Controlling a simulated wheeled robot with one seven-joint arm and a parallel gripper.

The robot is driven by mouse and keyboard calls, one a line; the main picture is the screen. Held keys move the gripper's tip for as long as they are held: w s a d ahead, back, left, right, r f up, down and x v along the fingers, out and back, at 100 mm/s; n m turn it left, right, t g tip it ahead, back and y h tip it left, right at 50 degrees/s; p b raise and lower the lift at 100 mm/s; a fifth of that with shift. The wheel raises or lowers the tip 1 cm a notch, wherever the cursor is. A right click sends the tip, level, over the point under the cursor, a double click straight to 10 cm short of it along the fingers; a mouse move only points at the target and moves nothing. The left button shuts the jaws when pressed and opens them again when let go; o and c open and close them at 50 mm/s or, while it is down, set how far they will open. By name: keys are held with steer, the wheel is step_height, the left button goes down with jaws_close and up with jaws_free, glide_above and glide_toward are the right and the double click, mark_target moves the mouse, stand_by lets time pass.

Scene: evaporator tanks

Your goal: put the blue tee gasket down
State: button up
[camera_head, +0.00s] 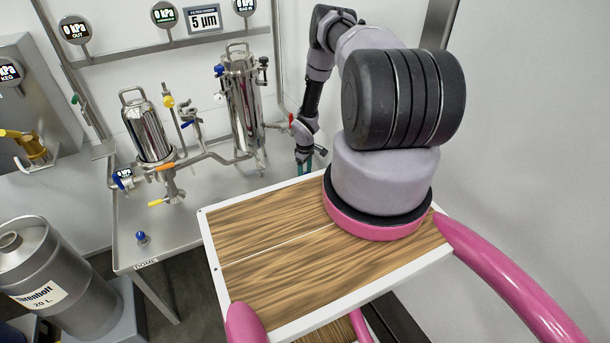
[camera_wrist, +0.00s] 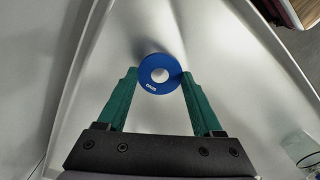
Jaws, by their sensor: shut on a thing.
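The blue tee gasket (camera_wrist: 148,82) is a flat blue ring with a round hole and small pale lettering. In the wrist view it sits between the green fingertips of my gripper (camera_wrist: 160,80), which is shut on it. Bare metal surface shows behind the ring; I cannot tell how far off it is. In the head view my gripper (camera_head: 304,167) shows only in part, low beside the right part of the steel bench (camera_head: 190,225), past the far edge of my wooden deck. The gasket is hidden there.
Two steel filter housings (camera_head: 147,128) with pipes and coloured valve handles stand at the bench's back; the taller housing (camera_head: 245,105) is nearest my arm. A small blue-topped part (camera_head: 142,238) is on the bench's front left. A keg (camera_head: 55,275) stands at lower left. The bench's front middle is clear.

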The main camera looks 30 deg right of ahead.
steer(key=shift+f, duration=0.4)
steer(key=shift+f, duration=0.2)
steer(key=shift+f, duration=0.35)
steer(key=shift+f, duration=0.1)
steer(key=o, duration=1.5)
steer(key=shift+o, duration=0.2)
step_height(320, 180, up, 13)
steer(key=shift+r, duration=0.2)
